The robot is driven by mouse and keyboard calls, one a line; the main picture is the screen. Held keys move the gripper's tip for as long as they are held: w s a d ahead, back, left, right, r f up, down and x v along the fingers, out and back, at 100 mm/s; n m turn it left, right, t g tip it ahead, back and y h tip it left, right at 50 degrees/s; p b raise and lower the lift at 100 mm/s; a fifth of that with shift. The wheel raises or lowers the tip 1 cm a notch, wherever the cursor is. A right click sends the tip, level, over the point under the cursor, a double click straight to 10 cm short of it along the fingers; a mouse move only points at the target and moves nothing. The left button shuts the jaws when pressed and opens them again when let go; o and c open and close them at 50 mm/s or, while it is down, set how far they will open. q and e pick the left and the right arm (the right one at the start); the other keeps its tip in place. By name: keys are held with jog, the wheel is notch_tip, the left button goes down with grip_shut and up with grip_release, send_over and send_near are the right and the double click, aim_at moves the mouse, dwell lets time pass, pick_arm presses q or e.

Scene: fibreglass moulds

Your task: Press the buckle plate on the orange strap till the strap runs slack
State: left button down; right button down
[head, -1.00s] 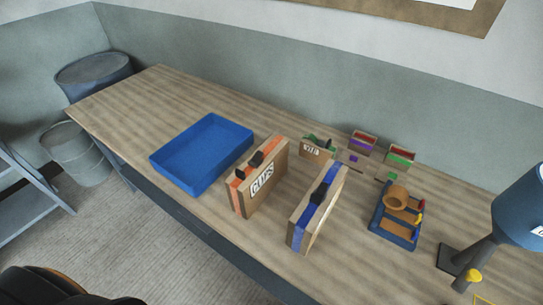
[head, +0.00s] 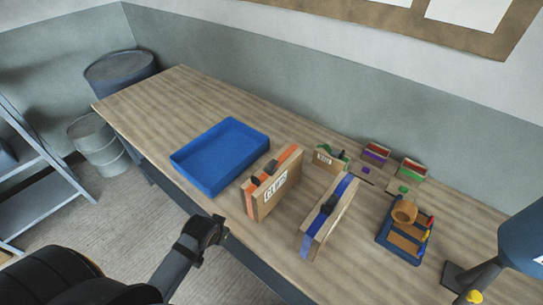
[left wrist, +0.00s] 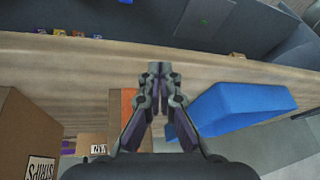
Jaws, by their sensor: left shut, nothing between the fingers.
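The box with the orange strap (head: 251,205) stands upright on the bench and carries a white label. A black buckle (head: 270,168) sits on top of the strap; its plate is too small to judge. My left gripper (head: 220,226) is shut and empty, beside the bench's front edge and to the left of this box, apart from it. In the left wrist view my fingers (left wrist: 159,70) are together, and part of the orange strap (left wrist: 124,103) shows behind them. The buckle cannot be made out there. My right gripper is not in view.
A blue tray (head: 180,167) lies left of the orange-strapped box. A box with a blue strap (head: 316,228) stands close on its right. Behind are a green-strapped box (head: 324,160) and small bins (head: 375,155). A blue rack (head: 389,239) stands further right. The far left bench is clear.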

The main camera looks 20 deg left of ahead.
pick_arm(q)
jog(key=w+d+r+m+t+h, duration=0.1)
jog(key=w+d+r+t+h, duration=0.1)
jog(key=r, duration=0.6)
jog(key=w+d+r+m+t+h, duration=0.1)
jog(key=w+d+r+t, duration=0.1)
jog(key=w+r, duration=0.3)
jog(key=w+d+r+m+t+h, duration=0.1)
jog(key=w+d+r+t+h, duration=0.1)
jog(key=r, duration=1)
jog(key=shift+w+d+t+h, duration=0.25)
jog(key=shift+w+t, duration=0.25)
jog(key=shift+w, duration=0.4)
jog(key=shift+w+a+f, duration=0.1)
jog(key=shift+a, duration=0.05)
